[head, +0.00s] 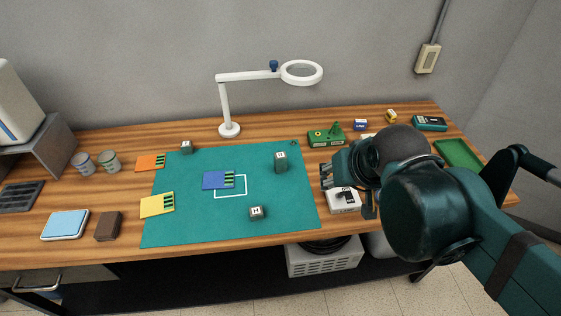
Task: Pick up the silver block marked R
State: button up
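Three small grey blocks with pale marked labels are in the head view. One block (281,161) stands on the right of the green mat (190,225), one block (257,212) sits near its front edge, and one block (186,147) is at its back left edge. The letters are too small to read, so I cannot tell which is R. My gripper (348,192) is right of the mat, over or in front of a white box (343,204). Its fingers look apart, with no block seen between them.
Blue (213,180), yellow (152,206) and orange (147,163) cards lie on or beside the mat. A white magnifier lamp (228,129) stands behind it. A green device (326,138) and green tray (459,153) are to the right. The mat's front left is clear.

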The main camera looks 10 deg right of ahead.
jog(key=w, duration=0.1)
jog(key=m+g+h+p, duration=0.3)
jog(key=m+g+p, duration=0.2)
jog(key=m+p, duration=0.7)
send_over(281, 161)
jog(key=s+d, duration=0.2)
notch_tip(281, 161, down, 2)
jog(key=f, duration=0.1)
jog(key=w+a+f+m+p, duration=0.2)
jog(key=a+f, duration=0.1)
jog(key=w+a+f+m+g+h+p, duration=0.1)
jog(key=f, duration=0.1)
jog(key=shift+w+a, duration=0.1)
jog(key=shift+a, duration=0.15)
jog(key=shift+w+a+f+m, duration=0.1)
jog(key=shift+a+f+m, duration=0.2)
jog(key=shift+f+m, duration=0.25)
jog(key=shift+f, duration=0.1)
jog(key=shift+x, duration=1.2)
jog(key=shift+d, duration=0.1)
jog(key=shift+x, duration=2.55)
